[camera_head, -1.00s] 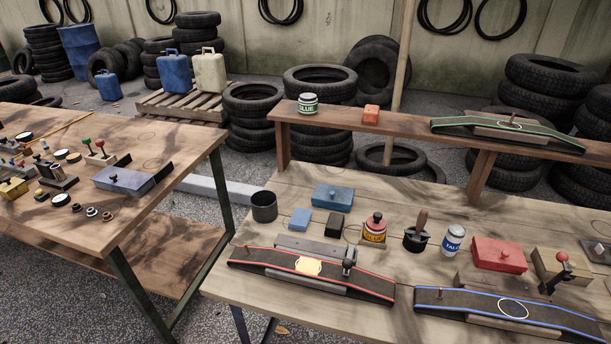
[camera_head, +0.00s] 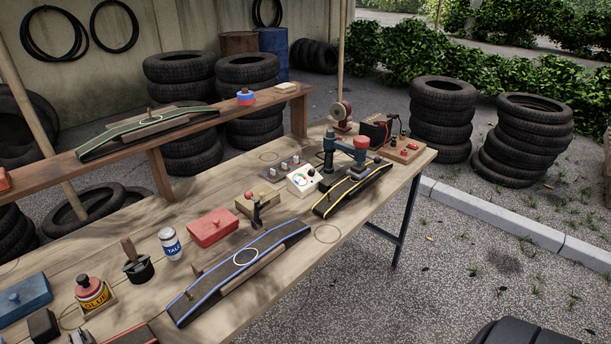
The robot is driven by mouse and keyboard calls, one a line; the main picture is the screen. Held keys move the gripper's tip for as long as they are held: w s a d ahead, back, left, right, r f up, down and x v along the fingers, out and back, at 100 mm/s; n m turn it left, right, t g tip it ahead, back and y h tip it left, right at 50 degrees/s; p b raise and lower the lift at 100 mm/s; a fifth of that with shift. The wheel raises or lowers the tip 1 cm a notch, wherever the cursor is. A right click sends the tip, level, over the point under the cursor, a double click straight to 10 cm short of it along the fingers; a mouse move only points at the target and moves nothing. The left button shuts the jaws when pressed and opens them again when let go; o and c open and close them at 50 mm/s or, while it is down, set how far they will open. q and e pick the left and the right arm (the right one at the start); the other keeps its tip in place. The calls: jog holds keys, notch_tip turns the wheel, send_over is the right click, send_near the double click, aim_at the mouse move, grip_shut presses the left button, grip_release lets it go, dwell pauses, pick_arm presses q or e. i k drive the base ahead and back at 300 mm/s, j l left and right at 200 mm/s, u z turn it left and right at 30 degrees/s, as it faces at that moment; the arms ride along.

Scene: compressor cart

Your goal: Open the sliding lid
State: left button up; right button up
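No gripper of mine shows in this view. A red box (camera_head: 212,227) with a small knob on top sits on the wooden workbench (camera_head: 110,249), left of the blue-edged ramp. A blue box (camera_head: 22,298) with a knob on top sits at the lower left, partly cut off by the picture's edge. Both look closed. I cannot tell whether either top is the sliding lid.
A blue-edged ramp (camera_head: 205,285) and a yellow-edged ramp (camera_head: 352,190) lie along the bench front. A talc can (camera_head: 171,244), a glue pot (camera_head: 92,293), a gauge box (camera_head: 302,181) and a raised shelf (camera_head: 225,108) stand nearby.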

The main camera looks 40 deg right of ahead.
aim_at(257, 193)
jog(key=z, duration=1.05)
